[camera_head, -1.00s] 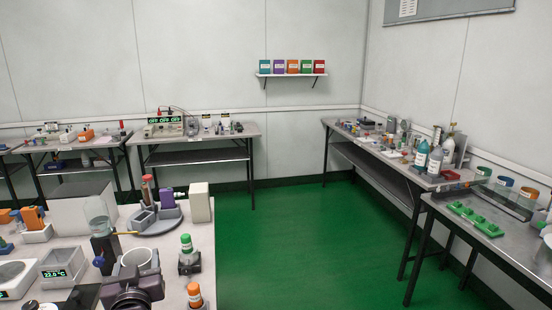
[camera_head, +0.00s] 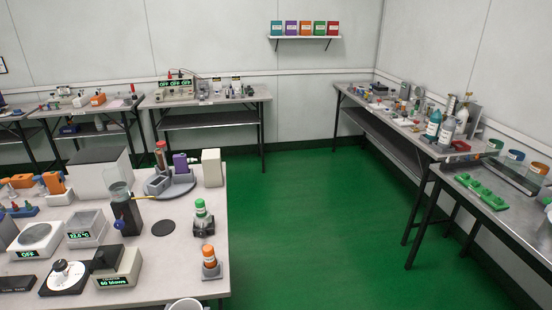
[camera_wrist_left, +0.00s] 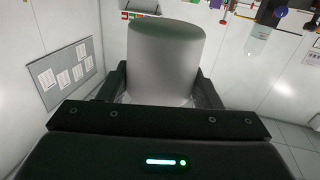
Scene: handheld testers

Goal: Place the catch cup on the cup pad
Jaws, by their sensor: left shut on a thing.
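The catch cup (camera_wrist_left: 165,62) is a pale grey-white cup held between the two dark fingers of my left gripper (camera_wrist_left: 163,90) in the wrist view. In the head view only the cup's white rim (camera_head: 186,304) shows at the bottom edge, in front of the near table, and the gripper itself is out of frame. A flat dark round disc, which looks like the cup pad (camera_head: 163,228), lies bare on the table, right of the black dispenser stand (camera_head: 126,215). The cup is well apart from it. My right gripper is not in view.
On the near table (camera_head: 165,265), a green-capped bottle (camera_head: 201,217) and an orange-capped bottle (camera_head: 209,260) stand right of the disc. A round grey holder (camera_head: 172,188) sits behind. Green floor is open to the right.

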